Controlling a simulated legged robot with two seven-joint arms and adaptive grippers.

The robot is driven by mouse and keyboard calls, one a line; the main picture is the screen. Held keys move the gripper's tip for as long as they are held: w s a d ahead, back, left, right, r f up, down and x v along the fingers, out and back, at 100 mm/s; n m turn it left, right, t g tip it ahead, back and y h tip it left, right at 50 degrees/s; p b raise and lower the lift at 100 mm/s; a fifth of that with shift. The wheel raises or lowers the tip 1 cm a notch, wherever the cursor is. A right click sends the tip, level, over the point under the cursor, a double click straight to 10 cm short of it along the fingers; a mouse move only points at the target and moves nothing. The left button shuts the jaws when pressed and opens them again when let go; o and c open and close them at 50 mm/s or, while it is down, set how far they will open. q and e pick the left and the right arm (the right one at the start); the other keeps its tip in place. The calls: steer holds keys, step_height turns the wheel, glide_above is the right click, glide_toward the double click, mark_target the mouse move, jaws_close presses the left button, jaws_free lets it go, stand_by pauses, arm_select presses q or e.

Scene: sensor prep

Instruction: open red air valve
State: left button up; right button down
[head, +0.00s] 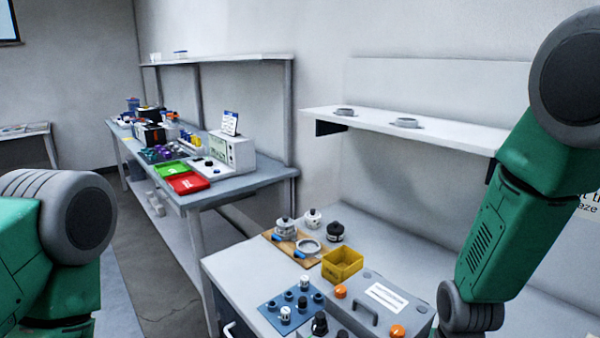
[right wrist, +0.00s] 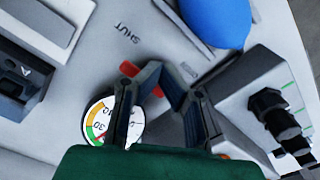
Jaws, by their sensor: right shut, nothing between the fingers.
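A red handle (right wrist: 130,69), likely the air valve's, shows beside and behind my right gripper (right wrist: 161,76) in the right wrist view. The word SHUT is printed on the pale surface near it. The fingers are closed with nothing held, and they hide part of the handle; I cannot tell whether they touch it. A round gauge (right wrist: 100,120) with coloured bands lies left of the fingers, partly covered. In the head view I cannot make out the valve or the right gripper, only my right arm. My left gripper is out of view.
A blue rounded object (right wrist: 216,20) and a grey box with black knobs (right wrist: 268,100) stand close right of the fingers. In the head view, a yellow bin (head: 342,264), a grey handled case (head: 375,305) and a blue plate with knobs (head: 290,312) crowd the bench.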

steer(key=shift+w+a, duration=0.1)
steer(key=shift+a, duration=0.05)
steer(key=shift+a+p, duration=0.3)
steer(key=shift+w+a, duration=0.15)
steer(key=shift+a, duration=0.1)
steer(key=shift+w+a+p, duration=0.1)
steer(key=shift+p, duration=0.25)
stand_by(0.4)
steer(key=shift+w+a, duration=0.2)
steer(key=shift+a, duration=0.05)
steer(key=shift+w, duration=0.1)
steer(key=shift+w+a+p, duration=0.2)
steer(key=shift+p, duration=0.15)
